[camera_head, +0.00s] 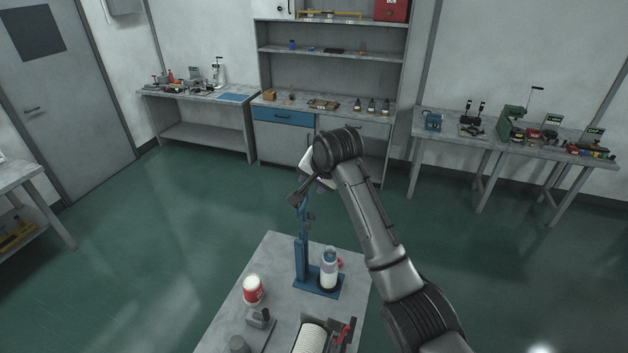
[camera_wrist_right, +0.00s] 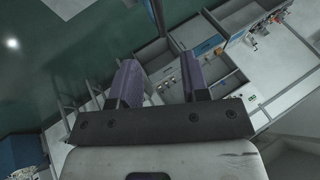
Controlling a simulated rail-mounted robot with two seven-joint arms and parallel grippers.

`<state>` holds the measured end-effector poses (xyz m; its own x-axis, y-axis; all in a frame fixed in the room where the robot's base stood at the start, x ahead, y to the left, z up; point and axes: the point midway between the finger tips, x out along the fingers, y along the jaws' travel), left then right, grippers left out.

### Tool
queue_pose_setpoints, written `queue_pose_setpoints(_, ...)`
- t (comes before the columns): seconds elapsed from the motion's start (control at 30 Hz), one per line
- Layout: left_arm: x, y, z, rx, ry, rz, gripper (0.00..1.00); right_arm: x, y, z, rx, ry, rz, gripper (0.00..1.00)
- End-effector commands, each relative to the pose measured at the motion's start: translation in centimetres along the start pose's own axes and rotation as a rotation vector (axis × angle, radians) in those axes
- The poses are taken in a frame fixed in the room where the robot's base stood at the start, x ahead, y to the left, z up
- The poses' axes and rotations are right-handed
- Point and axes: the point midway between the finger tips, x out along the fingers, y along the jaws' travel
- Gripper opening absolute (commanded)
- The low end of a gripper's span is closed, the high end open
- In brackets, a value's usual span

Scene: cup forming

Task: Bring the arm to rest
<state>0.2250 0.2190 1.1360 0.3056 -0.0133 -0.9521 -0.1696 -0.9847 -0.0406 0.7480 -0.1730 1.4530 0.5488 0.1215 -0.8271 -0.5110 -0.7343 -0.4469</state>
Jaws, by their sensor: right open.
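My right arm reaches up from the lower right in the head view. Its gripper (camera_head: 303,190) is at the far end, above the blue press (camera_head: 301,262), and partly hidden by the wrist. In the wrist view the right gripper (camera_wrist_right: 162,78) has its two purple-grey fingers spread apart with nothing between them. From the head view I cannot tell how far the gripper is from the top of the press. My left gripper does not show.
Benches (camera_head: 205,97) and a shelf unit (camera_head: 330,75) line the back wall. Green floor (camera_head: 150,250) is open on the left.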

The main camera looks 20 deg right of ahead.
Motion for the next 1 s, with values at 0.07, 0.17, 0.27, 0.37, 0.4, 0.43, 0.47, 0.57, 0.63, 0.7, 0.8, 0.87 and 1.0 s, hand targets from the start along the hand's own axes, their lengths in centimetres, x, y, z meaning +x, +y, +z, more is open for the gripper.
queue_pose_setpoints(0.07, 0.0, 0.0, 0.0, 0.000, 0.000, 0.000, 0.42, 0.0, 0.0, 0.0, -0.003, 0.000, 0.000, 0.42)
queue_pose_setpoints(0.17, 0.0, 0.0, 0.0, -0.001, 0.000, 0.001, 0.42, 0.0, 0.0, 0.0, -0.038, 0.000, 0.000, 0.42)
queue_pose_setpoints(0.27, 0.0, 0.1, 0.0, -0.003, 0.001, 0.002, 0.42, 0.0, 0.0, 0.0, -0.121, 0.002, -0.001, 0.42)
queue_pose_setpoints(0.37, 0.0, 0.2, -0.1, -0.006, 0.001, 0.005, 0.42, 0.0, 0.0, -0.2, -0.238, 0.011, 0.000, 0.42)
queue_pose_setpoints(0.4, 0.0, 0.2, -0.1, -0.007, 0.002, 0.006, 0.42, 0.0, 0.0, -0.3, -0.292, 0.019, 0.001, 0.42)
queue_pose_setpoints(0.43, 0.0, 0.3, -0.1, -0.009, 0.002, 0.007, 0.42, -0.4, -0.2, -0.5, -0.335, 0.033, -0.003, 0.42)
queue_pose_setpoints(0.47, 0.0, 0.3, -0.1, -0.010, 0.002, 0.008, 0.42, -1.0, -0.5, -0.6, -0.381, 0.054, -0.010, 0.42)
queue_pose_setpoints(0.57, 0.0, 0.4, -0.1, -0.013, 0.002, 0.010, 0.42, -4.2, -1.9, -1.3, -0.531, 0.154, -0.047, 0.42)
queue_pose_setpoints(0.63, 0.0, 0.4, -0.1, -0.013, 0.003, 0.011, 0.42, -6.7, -2.7, -1.6, -0.612, 0.229, -0.071, 0.42)
queue_pose_setpoints(0.7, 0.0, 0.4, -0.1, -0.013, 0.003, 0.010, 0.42, -9.4, -3.5, -1.9, -0.682, 0.308, -0.094, 0.42)
queue_pose_setpoints(0.8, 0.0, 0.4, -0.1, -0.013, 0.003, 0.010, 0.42, -13.7, -4.2, -2.0, -0.770, 0.434, -0.125, 0.42)
queue_pose_setpoints(0.87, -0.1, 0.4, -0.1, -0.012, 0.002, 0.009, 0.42, -16.0, -4.2, -1.8, -0.815, 0.508, -0.138, 0.42)
queue_pose_setpoints(1.0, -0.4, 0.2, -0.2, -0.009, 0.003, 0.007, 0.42, -18.6, -2.2, 0.1, -0.896, 0.634, -0.145, 0.42)
